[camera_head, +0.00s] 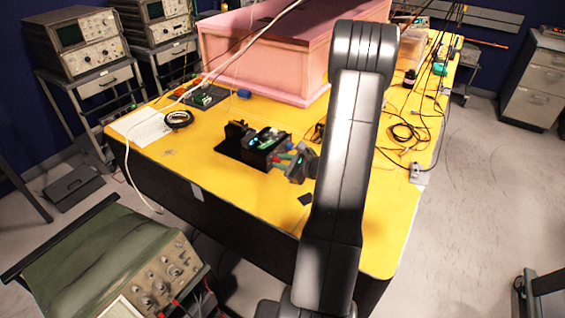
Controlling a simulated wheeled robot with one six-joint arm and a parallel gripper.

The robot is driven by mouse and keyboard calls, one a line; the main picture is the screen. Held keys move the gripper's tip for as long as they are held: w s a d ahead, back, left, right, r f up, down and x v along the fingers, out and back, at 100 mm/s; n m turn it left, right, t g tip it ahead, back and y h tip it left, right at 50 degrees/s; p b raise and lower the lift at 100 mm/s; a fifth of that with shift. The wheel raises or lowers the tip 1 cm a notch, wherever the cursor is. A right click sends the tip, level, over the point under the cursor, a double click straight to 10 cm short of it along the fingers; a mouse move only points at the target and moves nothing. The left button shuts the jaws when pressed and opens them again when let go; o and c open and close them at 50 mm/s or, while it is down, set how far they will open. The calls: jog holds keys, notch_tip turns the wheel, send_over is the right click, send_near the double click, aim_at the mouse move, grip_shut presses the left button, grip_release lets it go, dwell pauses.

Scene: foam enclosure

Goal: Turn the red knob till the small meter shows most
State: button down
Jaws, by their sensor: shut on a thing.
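A small black bench setup (240,150) stands on the yellow table, with a dark upright block at its left and a pale green-lit part (265,138) at its right. I cannot tell whether that part is the small meter, and no reading is legible. My gripper (282,161) comes in from the right at the setup's right end, low over the table. It is shut on a small red part, which looks like the red knob (279,165); the fingers partly hide it. My own arm hides the table to the right of the gripper.
A pink foam enclosure (258,62) stands behind. A black ring-shaped coil (178,119), white paper (141,127) and a green board (205,96) lie at left. Black cables (404,134) lie at right. Oscilloscopes (76,40) stand at back left. The front table strip is mostly clear.

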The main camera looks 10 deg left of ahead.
jog(key=c, duration=1.3)
grip_release()
jog(key=shift+o, duration=0.2)
jog(key=b+v, duration=0.2)
jog(key=v, duration=1.2)
jog(key=shift+f+b, duration=0.1)
jog(key=shift+b, duration=0.25)
jog(key=p+x, duration=0.3)
jog(key=x, duration=1)
jog(key=shift+w+a, duration=0.1)
jog(key=shift+a, duration=0.25)
jog(key=shift+w+a+f, duration=0.1)
jog(key=shift+w+a, duration=0.05)
